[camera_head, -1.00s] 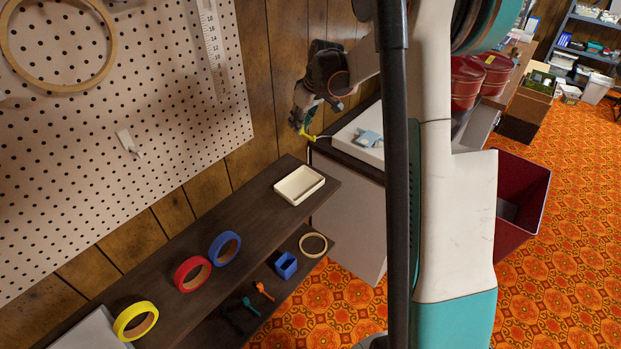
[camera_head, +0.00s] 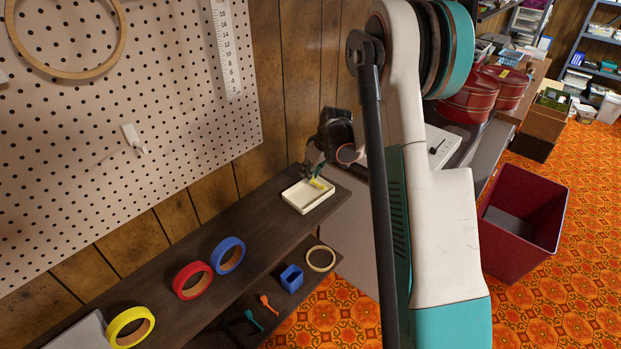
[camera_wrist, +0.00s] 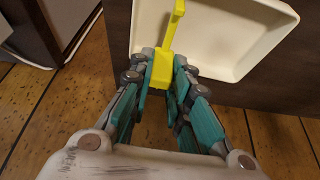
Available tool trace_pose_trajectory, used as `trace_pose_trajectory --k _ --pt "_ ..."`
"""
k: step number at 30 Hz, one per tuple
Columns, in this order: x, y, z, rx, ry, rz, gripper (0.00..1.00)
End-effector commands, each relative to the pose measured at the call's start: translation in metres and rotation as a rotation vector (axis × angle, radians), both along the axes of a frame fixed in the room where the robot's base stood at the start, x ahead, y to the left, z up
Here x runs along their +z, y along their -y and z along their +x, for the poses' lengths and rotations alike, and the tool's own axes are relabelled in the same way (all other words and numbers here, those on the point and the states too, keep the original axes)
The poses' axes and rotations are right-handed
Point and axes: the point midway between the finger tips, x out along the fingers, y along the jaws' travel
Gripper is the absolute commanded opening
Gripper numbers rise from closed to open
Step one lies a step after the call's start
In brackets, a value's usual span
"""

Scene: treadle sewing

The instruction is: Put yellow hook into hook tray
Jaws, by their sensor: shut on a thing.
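The yellow hook (camera_wrist: 163,65) is held between the teal fingers of my gripper (camera_wrist: 165,78) in the wrist view, with its long end pointing away from me over the tray. In the head view the yellow hook (camera_head: 319,184) shows at my gripper (camera_head: 314,172), over the far part of the tray. The hook tray is a shallow cream tray (camera_head: 292,204) at the far end of the dark shelf. It also shows in the wrist view (camera_wrist: 225,38). I cannot tell whether the hook touches the tray.
Blue (camera_head: 227,254), red (camera_head: 191,280) and yellow tape rolls (camera_head: 129,327) stand on the dark shelf (camera_head: 256,222). A lower shelf holds a blue box (camera_head: 291,279) and a wooden ring (camera_head: 321,258). A pegboard (camera_head: 110,130) hangs on the wall at left.

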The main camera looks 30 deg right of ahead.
Motion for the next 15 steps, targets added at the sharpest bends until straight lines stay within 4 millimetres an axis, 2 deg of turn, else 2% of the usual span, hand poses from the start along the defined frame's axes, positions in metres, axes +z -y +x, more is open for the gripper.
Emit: trace_pose_trajectory --k 1,3,15 --pt "-0.011 0.0 0.0 0.0 0.0 0.0 0.03" --pt "-0.018 0.0 0.0 0.0 0.0 0.0 0.03" --pt "-0.023 0.0 0.0 0.0 0.0 0.0 0.03"
